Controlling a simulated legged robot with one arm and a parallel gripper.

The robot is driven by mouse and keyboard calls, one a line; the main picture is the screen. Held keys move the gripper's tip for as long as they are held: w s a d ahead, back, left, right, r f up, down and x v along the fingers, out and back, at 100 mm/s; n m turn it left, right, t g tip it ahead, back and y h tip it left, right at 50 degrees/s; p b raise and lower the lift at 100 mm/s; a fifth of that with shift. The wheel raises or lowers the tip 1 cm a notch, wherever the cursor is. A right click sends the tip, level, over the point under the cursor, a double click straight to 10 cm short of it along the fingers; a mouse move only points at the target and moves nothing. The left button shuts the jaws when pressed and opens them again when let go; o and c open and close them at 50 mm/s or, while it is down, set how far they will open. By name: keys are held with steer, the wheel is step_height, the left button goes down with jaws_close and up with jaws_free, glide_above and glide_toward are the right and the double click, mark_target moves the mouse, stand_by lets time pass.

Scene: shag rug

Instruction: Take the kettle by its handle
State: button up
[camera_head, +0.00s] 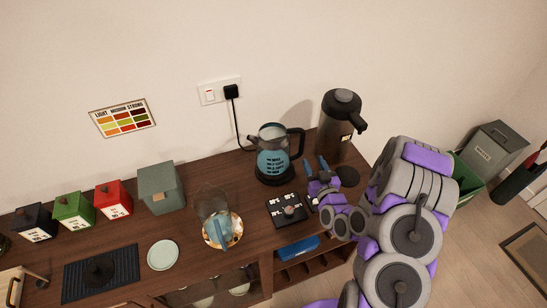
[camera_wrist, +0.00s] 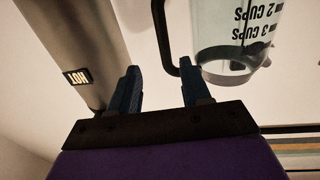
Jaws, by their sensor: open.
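The kettle (camera_head: 272,155) is clear with a blue lower part and a black handle (camera_head: 298,140) on its right side. It stands upright on a dark base against the wall side of the counter. My gripper (camera_head: 316,165) is open in front of and to the right of the kettle. In the wrist view, upside down, the kettle (camera_wrist: 232,40) is at top right, and its black handle (camera_wrist: 163,38) shows beyond and between the two blue fingers of my gripper (camera_wrist: 158,88). The fingers look apart from the handle, with nothing held.
A glass pitcher (camera_head: 214,208) stands left. A cord runs from the wall socket (camera_head: 220,91).

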mark_target(303, 144)
steer(key=w, duration=0.2)
steer(key=w+a+b, duration=0.1)
steer(key=w, duration=0.1)
steer(key=w+a+b, duration=0.1)
steer(key=w, duration=0.1)
steer(key=shift+a, duration=0.2)
steer(key=w, duration=0.2)
steer(key=w+b, duration=0.1)
steer(key=w, duration=0.1)
steer(key=shift+w+d+f, duration=0.1)
steer(key=shift+d, duration=0.1)
steer(key=shift+w+a, duration=0.15)
steer(key=shift+w, duration=0.1)
steer(key=shift+w+a, duration=0.1)
steer(key=shift+a, duration=0.4)
steer(key=shift+d, duration=0.45)
steer(key=c, duration=0.8)
steer(key=shift+a, duration=0.15)
jaws_close()
